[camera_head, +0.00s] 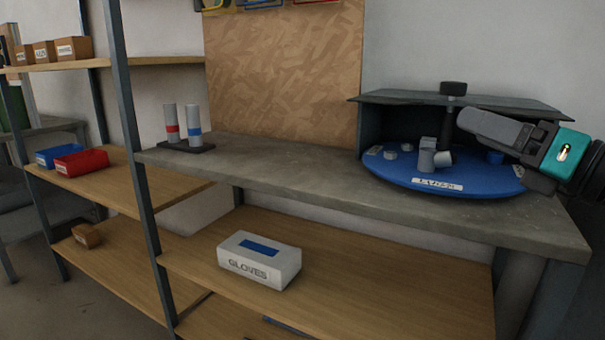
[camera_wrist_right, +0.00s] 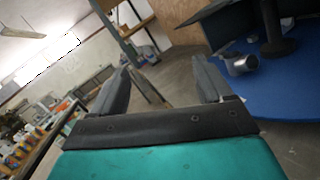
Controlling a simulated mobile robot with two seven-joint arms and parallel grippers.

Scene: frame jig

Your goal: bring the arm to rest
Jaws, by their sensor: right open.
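My right gripper (camera_head: 484,128) comes in from the right edge in the head view, above the right part of the blue round board (camera_head: 395,182). In the right wrist view its two dark fingers (camera_wrist_right: 165,82) stand apart with nothing between them. The blue board lies on the grey bench top and carries several small grey parts, including a grey pipe-like piece (camera_head: 428,155). That piece also shows in the right wrist view (camera_wrist_right: 240,64), beyond the fingers and to their right. My left gripper is in neither view.
A dark open-fronted housing (camera_head: 371,126) with a black knob (camera_head: 454,88) stands over the board. Two grey cylinders with coloured bands (camera_head: 194,120) stand on the bench. A gloves box (camera_head: 259,262) is on the shelf below. The bench middle (camera_head: 290,160) is clear.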

